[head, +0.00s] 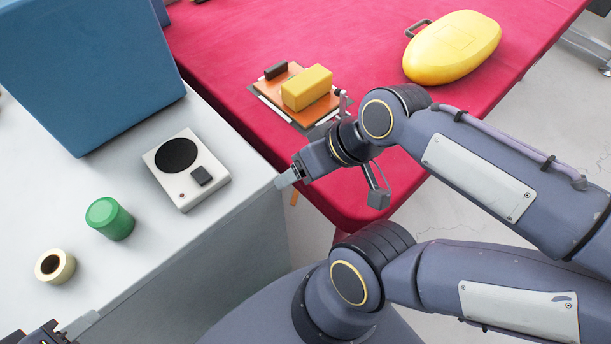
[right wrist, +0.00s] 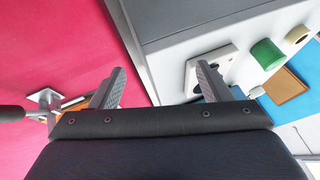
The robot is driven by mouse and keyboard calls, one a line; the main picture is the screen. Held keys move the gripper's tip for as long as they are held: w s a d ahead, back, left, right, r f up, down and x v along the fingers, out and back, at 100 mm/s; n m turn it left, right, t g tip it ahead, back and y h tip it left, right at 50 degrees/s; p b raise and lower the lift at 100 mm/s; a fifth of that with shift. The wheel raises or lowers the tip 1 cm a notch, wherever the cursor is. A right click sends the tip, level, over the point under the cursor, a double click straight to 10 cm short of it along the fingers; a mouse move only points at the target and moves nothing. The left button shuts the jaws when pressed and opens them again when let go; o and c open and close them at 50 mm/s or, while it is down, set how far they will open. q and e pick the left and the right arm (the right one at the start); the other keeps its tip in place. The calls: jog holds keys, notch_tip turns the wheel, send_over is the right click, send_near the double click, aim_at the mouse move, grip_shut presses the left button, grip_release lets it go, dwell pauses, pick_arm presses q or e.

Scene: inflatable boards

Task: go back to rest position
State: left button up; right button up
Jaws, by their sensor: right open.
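My right gripper (head: 285,180) is at the near right edge of the white worktop in the head view, with its arm coming in from the right. In the right wrist view its two fingers (right wrist: 158,85) stand wide apart with nothing between them. My left gripper (head: 74,328) shows only in part at the bottom left corner of the head view, by the front of the worktop. One pale finger shows; the rest is cut off, so its opening is unclear. I see nothing held in the visible part.
The white worktop (head: 240,195) carries a scale-like device (head: 187,168), a green cylinder (head: 109,218), a tape roll (head: 55,266) and a blue box (head: 90,65). The red table (head: 350,40) holds a yellow case (head: 452,47) and a yellow block (head: 307,88) on an orange board.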

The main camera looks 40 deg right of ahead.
jog(key=shift+s+a+f+m, duration=0.5)
jog(key=shift+f+m, duration=0.1)
jog(key=shift+m, duration=0.1)
notch_tip(320, 180, up, 8)
jog(key=p, duration=0.8)
jog(key=shift+r, duration=0.25)
